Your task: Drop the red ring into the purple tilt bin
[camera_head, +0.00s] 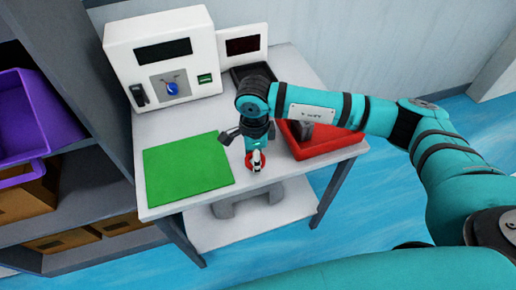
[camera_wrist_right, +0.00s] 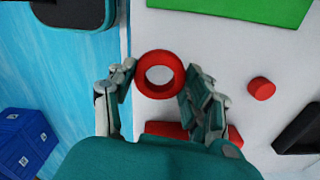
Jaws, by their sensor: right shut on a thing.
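The red ring (camera_head: 249,160) is at my right gripper (camera_head: 256,152), over the front edge of the white table between the green mat and the red tray. In the right wrist view, the ring (camera_wrist_right: 160,94) sits between the fingers of my right gripper (camera_wrist_right: 159,76), which is shut on it. The ring's hole faces this camera. The purple tilt bin (camera_head: 35,115) is at the far left on the dark shelf, well apart from the gripper. Its inside is only partly visible. My left gripper is not in view.
The green mat (camera_head: 187,170) lies at the table's left front. The red tray (camera_head: 335,148) is on the right, partly behind my arm. A white machine (camera_head: 163,60) stands at the back. Brown bins (camera_head: 60,240) sit low on the shelf. Blue crates (camera_wrist_right: 22,145) show in the wrist view.

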